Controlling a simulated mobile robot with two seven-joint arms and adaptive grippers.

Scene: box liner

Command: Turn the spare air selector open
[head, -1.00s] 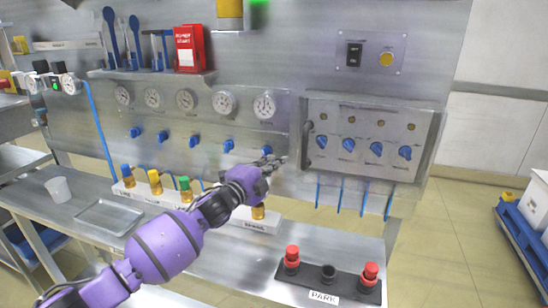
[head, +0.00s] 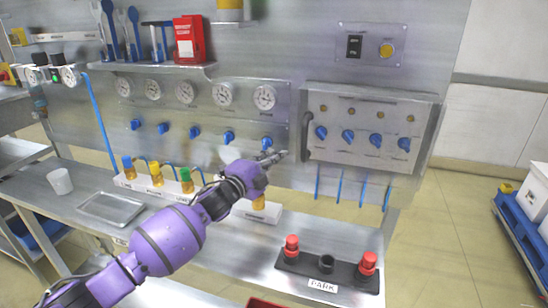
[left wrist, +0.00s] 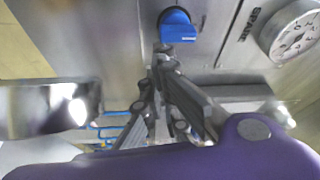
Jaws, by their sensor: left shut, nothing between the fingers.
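The spare air selector is a blue knob (head: 266,143) below the rightmost gauge in the row on the steel wall panel. In the left wrist view the same blue knob (left wrist: 177,25) is at the top, left of a gauge and the word SPARE. My left gripper (head: 277,157) is shut and empty, just below and right of the knob in the head view. In the left wrist view its fingertips (left wrist: 163,52) point up toward the knob, just under it. I cannot tell if they touch it. My right gripper is out of view.
More blue knobs (head: 228,138) line the panel to the left. A raised box (head: 365,103) with a dark handle and several blue knobs stands close on the right. Below, the bench holds coloured-capped bottles (head: 186,181) and a black PARK stand (head: 328,271) with red pieces.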

